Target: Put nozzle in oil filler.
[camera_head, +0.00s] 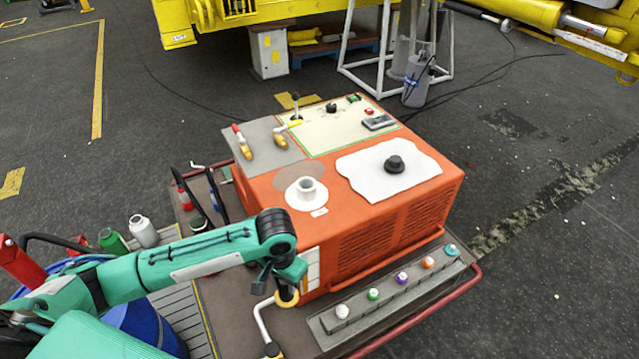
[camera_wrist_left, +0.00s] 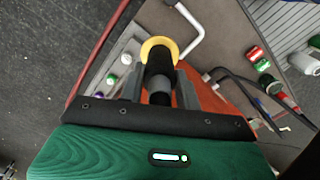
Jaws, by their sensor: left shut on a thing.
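The oil filler appears to be the white open neck (camera_head: 307,187) standing on top of the orange machine. My left gripper (camera_head: 278,284) is low at the machine's near left corner, below and in front of the filler. In the left wrist view its fingers (camera_wrist_left: 160,80) are shut on the black body of the nozzle (camera_wrist_left: 158,62), which has a yellow ring at its far end. In the head view the yellow ring (camera_head: 288,298) shows just under the gripper. A bent silver tube (camera_head: 261,318) appears beside the ring; I cannot tell whether it joins the nozzle. My right gripper is out of view.
The orange machine (camera_head: 400,215) carries a black cap (camera_head: 395,164) on a white sheet, and levers at the back. A rail with several coloured caps (camera_head: 402,278) runs along its front. Bottles (camera_head: 143,231) stand left, beyond my arm. The space above the filler is clear.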

